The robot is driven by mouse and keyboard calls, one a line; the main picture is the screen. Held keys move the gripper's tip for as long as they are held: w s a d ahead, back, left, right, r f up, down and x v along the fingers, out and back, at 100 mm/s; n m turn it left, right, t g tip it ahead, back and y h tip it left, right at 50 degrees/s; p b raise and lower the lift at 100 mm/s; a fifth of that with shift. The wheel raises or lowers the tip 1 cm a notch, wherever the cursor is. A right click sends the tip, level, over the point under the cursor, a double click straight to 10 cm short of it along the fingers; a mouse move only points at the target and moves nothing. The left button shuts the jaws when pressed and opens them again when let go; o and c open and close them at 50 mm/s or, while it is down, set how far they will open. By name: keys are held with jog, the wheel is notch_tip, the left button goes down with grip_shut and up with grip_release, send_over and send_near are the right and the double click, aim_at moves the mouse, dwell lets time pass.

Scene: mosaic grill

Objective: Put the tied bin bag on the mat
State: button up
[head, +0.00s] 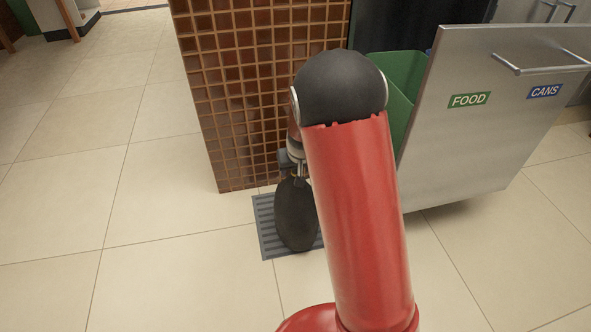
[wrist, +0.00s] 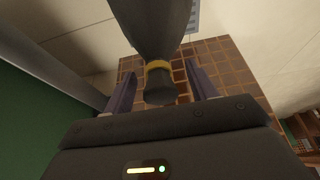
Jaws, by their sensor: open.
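The tied bin bag (head: 296,222) is black and stands upright on the grey slatted mat (head: 267,238), by the foot of the tiled pillar. My arm hides part of the bag's right side and the mat's right part. In the wrist view the bag (wrist: 156,22) hangs into the top of the picture, with a yellow tie around its neck and a dark tuft beyond it. My gripper (wrist: 160,72) is open, with one finger on each side of the tied neck and gaps showing. In the head view my gripper (head: 290,168) is just above the bag, partly hidden.
A brown tiled pillar (head: 235,100) rises directly behind the mat. To the right, a pulled-out steel bin drawer (head: 480,130) with FOOD and CANS labels holds a green bin (head: 402,72). Open tiled floor (head: 150,240) lies to the left and front.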

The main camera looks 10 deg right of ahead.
jog(key=s+f+p+v, duration=0.1)
jog(key=s+p+v, duration=0.15)
jog(key=v, duration=1.65)
jog(key=s+r, duration=0.4)
jog(key=s, duration=0.7)
jog(key=s+r+t, duration=0.1)
jog(key=s+r, duration=0.3)
jog(key=s, duration=0.7)
jog(key=shift+s, duration=0.2)
